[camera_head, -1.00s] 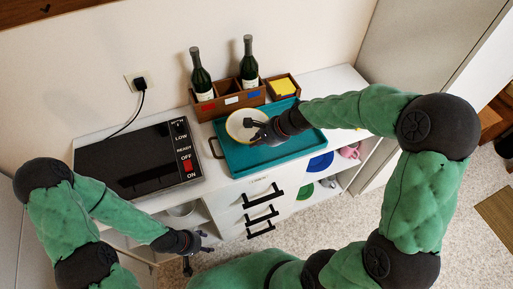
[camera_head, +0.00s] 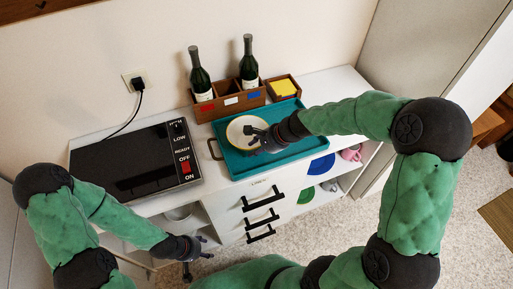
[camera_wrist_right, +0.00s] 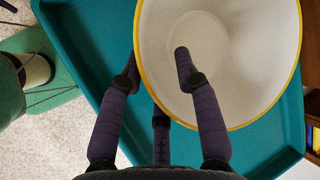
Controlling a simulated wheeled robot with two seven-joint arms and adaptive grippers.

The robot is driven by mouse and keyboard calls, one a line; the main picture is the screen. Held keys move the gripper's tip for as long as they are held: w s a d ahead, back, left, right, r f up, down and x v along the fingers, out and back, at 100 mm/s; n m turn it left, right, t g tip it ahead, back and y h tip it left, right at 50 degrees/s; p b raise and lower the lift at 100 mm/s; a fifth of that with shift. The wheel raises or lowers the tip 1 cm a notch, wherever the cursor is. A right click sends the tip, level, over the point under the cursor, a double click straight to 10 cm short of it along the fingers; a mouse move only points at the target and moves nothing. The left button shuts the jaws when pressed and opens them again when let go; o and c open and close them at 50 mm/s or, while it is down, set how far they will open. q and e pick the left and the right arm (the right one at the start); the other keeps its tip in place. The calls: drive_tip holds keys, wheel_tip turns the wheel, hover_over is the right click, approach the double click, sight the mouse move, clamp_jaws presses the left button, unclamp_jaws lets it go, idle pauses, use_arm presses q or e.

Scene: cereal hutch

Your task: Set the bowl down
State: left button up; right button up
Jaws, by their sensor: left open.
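The white bowl (camera_head: 238,127) with a yellow rim is low over or on the teal tray (camera_head: 286,153); whether it touches the tray is hard to tell. My right gripper (camera_head: 254,133) is at the bowl's right side. In the right wrist view the bowl (camera_wrist_right: 240,60) fills the upper right. There, one finger of my right gripper (camera_wrist_right: 157,62) is inside the bowl and the others are outside, with the rim between them. The contact at the wall is partly hidden. My left gripper (camera_head: 202,247) is open and empty, low in front of the counter.
A wooden caddy (camera_head: 231,102) with two dark bottles stands behind the tray, beside a box with yellow notes (camera_head: 284,88). A black appliance (camera_head: 128,162) lies to the left. Drawers with black handles (camera_head: 263,199) and open shelves are below the counter.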

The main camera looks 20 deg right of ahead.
drive_tip(key=shift+r, duration=0.35)
drive_tip(key=p+v, duration=0.5)
drive_tip(key=v, duration=0.6)
drive_tip(key=shift+s+r, duration=0.2)
drive_tip(key=shift+s, duration=0.05)
drive_tip(key=shift+d, duration=0.15)
